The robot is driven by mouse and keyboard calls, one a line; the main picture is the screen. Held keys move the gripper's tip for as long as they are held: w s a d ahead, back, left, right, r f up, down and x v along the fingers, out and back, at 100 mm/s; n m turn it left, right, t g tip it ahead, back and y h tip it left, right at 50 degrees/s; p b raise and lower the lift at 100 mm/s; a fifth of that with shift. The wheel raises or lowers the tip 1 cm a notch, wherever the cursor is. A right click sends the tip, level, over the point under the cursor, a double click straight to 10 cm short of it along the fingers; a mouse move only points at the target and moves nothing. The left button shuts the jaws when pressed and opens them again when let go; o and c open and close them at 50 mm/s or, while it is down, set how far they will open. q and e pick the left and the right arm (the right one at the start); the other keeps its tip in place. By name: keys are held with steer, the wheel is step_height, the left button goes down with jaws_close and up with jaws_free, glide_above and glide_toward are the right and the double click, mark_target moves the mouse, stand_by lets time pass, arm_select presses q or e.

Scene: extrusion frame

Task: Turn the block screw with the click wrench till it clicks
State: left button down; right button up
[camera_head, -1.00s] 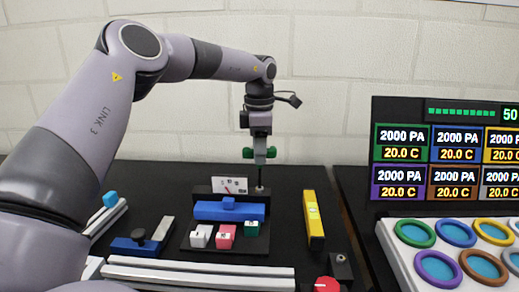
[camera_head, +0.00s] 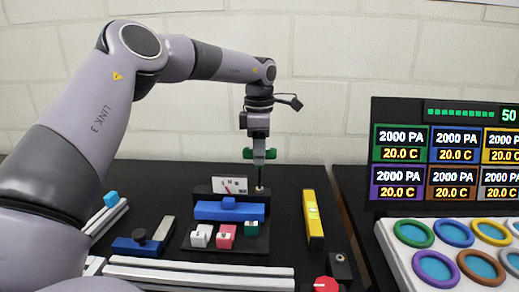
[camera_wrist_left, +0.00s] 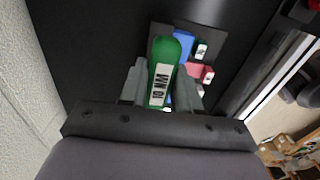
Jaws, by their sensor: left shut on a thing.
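My left gripper (camera_head: 259,160) points down at the back of the dark table and is shut on the click wrench. The wrench's green handle (camera_head: 270,154) sticks out on both sides of the fingers. The left wrist view shows the green handle (camera_wrist_left: 165,70) between the two fingers, with a white "10 NM" label. Below the gripper, a thin dark shaft ends near a small brassy tip (camera_head: 260,188) at the back right corner of the block fixture. I cannot tell whether it is seated on a screw. The fixture carries a blue bar (camera_head: 228,211) and a white dial card (camera_head: 229,185).
White (camera_head: 201,236), red (camera_head: 226,236) and green (camera_head: 252,228) small blocks stand at the fixture's front. A yellow level (camera_head: 313,220) lies to the right. Pale extrusions (camera_head: 200,274) lie in front. A red knob (camera_head: 326,285) and display panel (camera_head: 445,150) are at the right.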

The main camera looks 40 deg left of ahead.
stand_by(0.3)
arm_select(q)
steer(key=shift+m, duration=0.4)
steer(key=shift+f+m+p, duration=0.1)
steer(key=shift+m+p, duration=0.25)
steer(key=shift+m, duration=0.05)
steer(key=shift+m, duration=0.6)
steer(key=shift+n, duration=1)
